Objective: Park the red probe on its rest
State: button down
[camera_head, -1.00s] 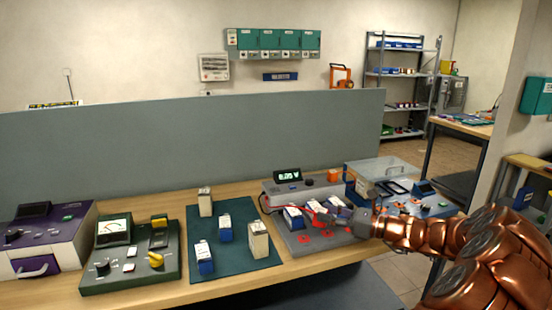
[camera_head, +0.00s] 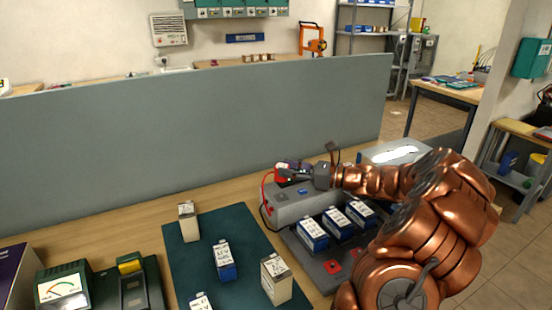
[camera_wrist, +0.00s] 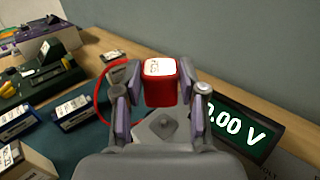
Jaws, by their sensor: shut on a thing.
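My gripper (camera_head: 298,172) is shut on the red probe (camera_head: 281,173), over the back of the grey tester (camera_head: 296,206). In the wrist view, the red probe's block (camera_wrist: 160,88) with a white label sits between the fingers. A red lead runs from it down the left side. The tester's display (camera_wrist: 240,125) reads 0.00 V, just right of my gripper in the wrist view. I cannot pick out the probe's rest; my gripper may hide it. I cannot tell whether the probe touches anything below.
Several blue-and-white batteries, one here (camera_head: 338,223), stand in the tester's front tray, with red marks (camera_head: 332,267) beside them. More batteries stand on the dark green mat (camera_head: 205,262) to the left. A grey partition (camera_head: 190,140) rises close behind the bench.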

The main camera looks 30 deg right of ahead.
jog(key=shift+w+f, duration=0.15)
jog(key=shift+w, duration=0.1)
notch_tip(320, 180, down, 6)
jog(key=b, duration=0.4)
jog(key=shift+s+r+b, duration=0.1)
jog(key=shift+r+b, duration=0.15)
jog(key=shift+b, duration=0.1)
jog(key=shift+p, duration=0.7)
dwell(0.9)
jog(key=shift+f, duration=0.6)
dwell(0.6)
jog(key=c, duration=0.9)
grip_release()
jog(key=shift+c, duration=0.2)
jog(key=shift+s+d, duration=0.1)
jog(key=shift+p+v, duration=1.65)
jog(key=shift+v, duration=3.75)
